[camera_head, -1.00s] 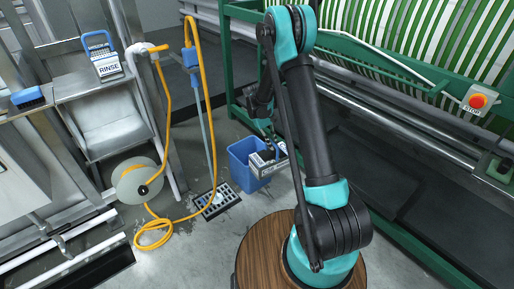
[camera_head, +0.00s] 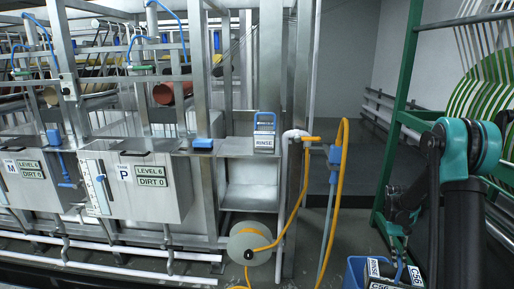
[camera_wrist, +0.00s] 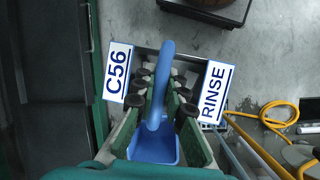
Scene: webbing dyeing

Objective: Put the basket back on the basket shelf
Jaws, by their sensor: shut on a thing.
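The basket (camera_head: 381,283) is at the lower right in the head view, with white RINSE and C56 labels and a blue handle. In the wrist view the basket's RINSE label (camera_wrist: 214,91) and C56 label (camera_wrist: 117,72) lie on either side of the blue handle (camera_wrist: 160,85). My gripper (camera_wrist: 157,100) is shut on that handle, between the labels. In the head view my gripper (camera_head: 398,238) is above the basket, partly hidden by my arm. A steel shelf (camera_head: 250,148) at centre bears a blue-handled holder (camera_head: 264,132) also labelled RINSE.
A yellow hose (camera_head: 336,190) hangs by a hose reel (camera_head: 250,243) below the shelf. Steel tanks (camera_head: 140,185) line the left. A green frame (camera_head: 396,130) stands at right. Open floor shows in the wrist view.

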